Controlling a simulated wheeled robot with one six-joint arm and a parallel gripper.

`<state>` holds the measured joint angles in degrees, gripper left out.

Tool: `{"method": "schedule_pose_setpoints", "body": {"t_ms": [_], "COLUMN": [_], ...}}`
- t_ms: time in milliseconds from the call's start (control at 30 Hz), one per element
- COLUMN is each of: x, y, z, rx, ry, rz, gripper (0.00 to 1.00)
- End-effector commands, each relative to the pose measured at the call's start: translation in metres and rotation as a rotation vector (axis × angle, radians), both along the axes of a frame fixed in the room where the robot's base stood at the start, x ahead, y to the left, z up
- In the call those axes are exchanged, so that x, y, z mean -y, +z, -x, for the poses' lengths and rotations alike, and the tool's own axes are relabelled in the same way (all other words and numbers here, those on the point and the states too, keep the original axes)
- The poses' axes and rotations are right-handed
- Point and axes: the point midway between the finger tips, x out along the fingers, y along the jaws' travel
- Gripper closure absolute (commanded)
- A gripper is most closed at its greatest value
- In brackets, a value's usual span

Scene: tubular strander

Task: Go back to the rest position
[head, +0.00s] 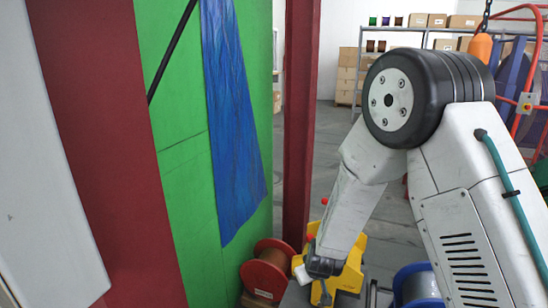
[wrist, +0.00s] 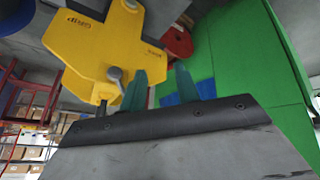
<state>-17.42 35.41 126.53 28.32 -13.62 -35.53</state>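My gripper (wrist: 160,82) shows in the wrist view as two teal fingers standing apart, with nothing between them. It is open and empty. In the head view my white arm reaches down from the right, and the gripper end is low in the picture beside a yellow block-shaped fixture (head: 350,268). That yellow fixture also shows in the wrist view (wrist: 105,38), behind and left of the fingers. Whether any part of my gripper touches it I cannot tell.
A red-flanged spool (head: 266,272) stands left of the gripper, a blue spool (head: 418,284) right. A dark red post (head: 298,120) and green panel (head: 175,130) with blue sheet (head: 232,120) stand left. Boxes on shelves (head: 347,80) are behind. Grey floor (head: 335,120) is open beyond.

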Motion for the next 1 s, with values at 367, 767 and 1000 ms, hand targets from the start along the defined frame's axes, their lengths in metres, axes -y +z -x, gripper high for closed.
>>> {"method": "schedule_pose_setpoints", "body": {"t_ms": [367, 767, 1000], "x": [0.017, 0.075, 0.109], "y": [0.108, 0.217, 0.265], "z": [0.117, 0.229, 0.292], "rx": [-0.424, -0.624, -0.648], "ry": [-0.078, -0.209, -0.294], "rz": [-0.145, -0.106, -0.064], "gripper": [0.69, 0.69, 0.69]}}
